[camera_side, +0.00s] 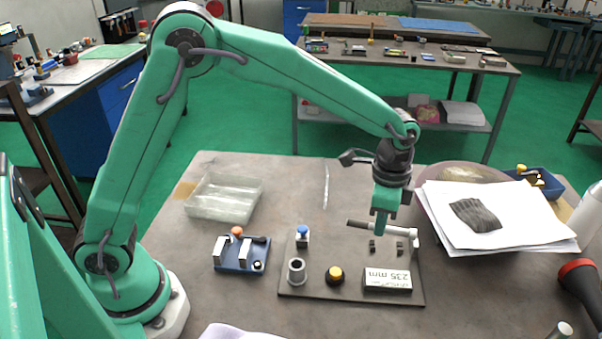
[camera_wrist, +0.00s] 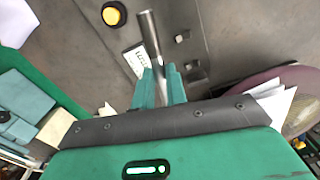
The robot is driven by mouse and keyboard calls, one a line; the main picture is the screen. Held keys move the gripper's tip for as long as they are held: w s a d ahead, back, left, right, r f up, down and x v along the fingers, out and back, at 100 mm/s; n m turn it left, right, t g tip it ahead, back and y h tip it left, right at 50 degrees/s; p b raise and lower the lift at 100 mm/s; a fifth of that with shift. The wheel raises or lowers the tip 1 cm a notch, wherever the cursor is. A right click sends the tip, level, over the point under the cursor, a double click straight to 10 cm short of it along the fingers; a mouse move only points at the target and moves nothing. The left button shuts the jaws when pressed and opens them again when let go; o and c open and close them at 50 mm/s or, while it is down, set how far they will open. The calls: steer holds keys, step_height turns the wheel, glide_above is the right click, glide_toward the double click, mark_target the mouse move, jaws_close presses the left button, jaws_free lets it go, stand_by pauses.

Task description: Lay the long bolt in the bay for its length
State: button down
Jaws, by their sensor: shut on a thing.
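My gripper (camera_side: 382,229) is shut on a long metal rod, the long bolt (camera_side: 357,223), and holds it level above the dark base plate (camera_side: 315,290). The bolt's darker end points left; its paler part runs right, towards a pale upright piece at the plate's right edge. In the wrist view the bolt (camera_wrist: 149,30) shows between the fingers (camera_wrist: 160,88) and sticks out past them. Two small dark blocks (camera_side: 372,245) stand on the plate under the bolt. I cannot tell which place is the bay.
The plate also bears a yellow button (camera_side: 335,275), a grey ring-topped cylinder (camera_side: 296,271) and a blue-topped part (camera_side: 302,236). A blue fixture (camera_side: 241,254) is left of it, a clear tray (camera_side: 224,198) behind left. Papers (camera_side: 500,215) lie at right.

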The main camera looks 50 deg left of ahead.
stand_by(0.3)
steer(key=s+a+r+n, duration=0.2)
steer(key=a+r+n, duration=0.2)
steer(key=a, duration=0.5)
steer(key=s+a+r+n, duration=0.2)
steer(key=a+r+n, duration=0.2)
steer(key=a+n, duration=0.3)
steer(key=shift+a, duration=1.25)
steer(key=shift+s+a, duration=0.1)
steer(key=s+a+f+m, duration=0.2)
steer(key=a+f+m, duration=0.1)
steer(key=a, duration=0.4)
steer(key=s+a+f+m+t, duration=0.1)
steer(key=s+a+f+m, duration=0.2)
steer(key=a, duration=0.5)
steer(key=s+a+f+m+y, duration=0.1)
steer(key=a+f+m, duration=0.3)
steer(key=a, duration=0.4)
steer(key=shift+s+t, duration=0.4)
steer(key=shift+s, duration=0.4)
